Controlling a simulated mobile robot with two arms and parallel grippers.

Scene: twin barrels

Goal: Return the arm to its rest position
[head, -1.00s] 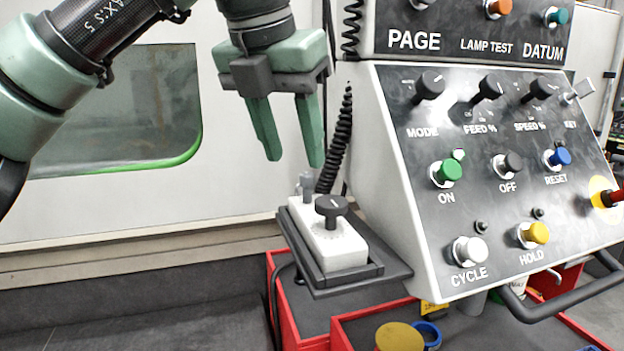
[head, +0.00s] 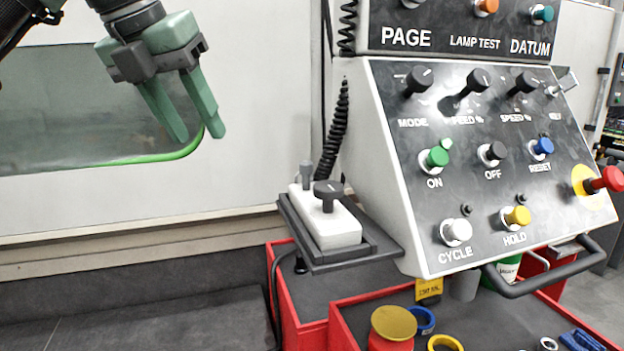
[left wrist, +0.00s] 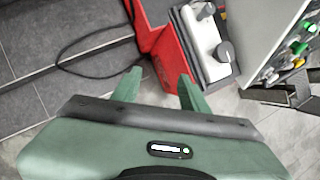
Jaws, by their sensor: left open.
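My left gripper (head: 198,138) is at the upper left of the head view, in front of the machine's window. Its two green fingers point down and stand apart, with nothing between them. In the left wrist view the same open fingers (left wrist: 158,88) show over the floor and the edge of a red cart. The gripper is clear of the control panel (head: 480,150) and of the white pendant box (head: 325,228) with its black knob. My right gripper is in neither view.
The pendant box sits on a dark shelf (head: 375,250) at the panel's left side. A black coiled cable (head: 333,135) hangs behind it. A red cart (head: 290,300) with several small items stands below. The pale machine wall (head: 255,120) lies behind the gripper.

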